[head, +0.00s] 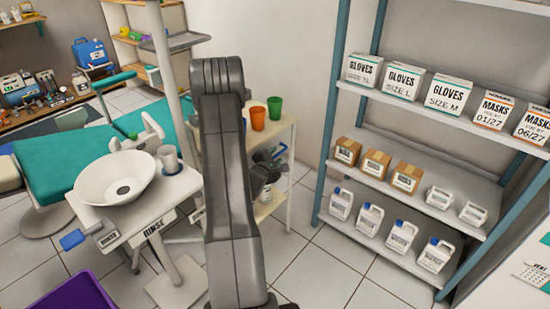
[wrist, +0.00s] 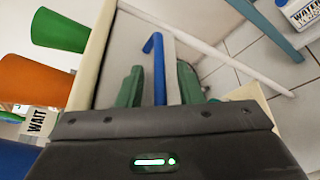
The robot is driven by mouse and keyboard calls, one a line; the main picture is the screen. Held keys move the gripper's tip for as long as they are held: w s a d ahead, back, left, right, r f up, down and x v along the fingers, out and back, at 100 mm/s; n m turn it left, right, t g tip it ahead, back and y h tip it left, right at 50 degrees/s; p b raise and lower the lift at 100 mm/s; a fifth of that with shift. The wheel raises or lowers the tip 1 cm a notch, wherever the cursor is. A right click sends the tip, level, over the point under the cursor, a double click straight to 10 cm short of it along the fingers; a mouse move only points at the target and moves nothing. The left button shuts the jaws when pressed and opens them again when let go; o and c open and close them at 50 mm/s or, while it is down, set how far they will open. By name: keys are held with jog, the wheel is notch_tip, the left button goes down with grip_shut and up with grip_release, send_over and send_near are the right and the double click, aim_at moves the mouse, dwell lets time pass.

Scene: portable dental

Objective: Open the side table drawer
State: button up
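The cream side table (head: 287,122) stands behind my arm in the head view, with cups on top and lower shelves. My arm hides much of its front. In the wrist view the table's pale edge (wrist: 92,55) runs at a slant on the left. My gripper (wrist: 160,85) is open there, with green fingers apart. A blue bent bar (wrist: 158,68), which looks like a handle, shows between the fingers beside a light grey strip (wrist: 173,70). I cannot tell whether the fingers touch the bar.
An orange cup (head: 258,118) and a green cup (head: 274,108) stand on the table top. The rinse stand (head: 180,185) with a white basin is left of my arm. A blue-framed shelf (head: 395,190) with boxes and jugs stands right. Tiled floor between is clear.

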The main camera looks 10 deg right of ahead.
jog(key=shift+w+d, duration=0.1)
jog(key=shift+w, duration=0.1)
grip_shut()
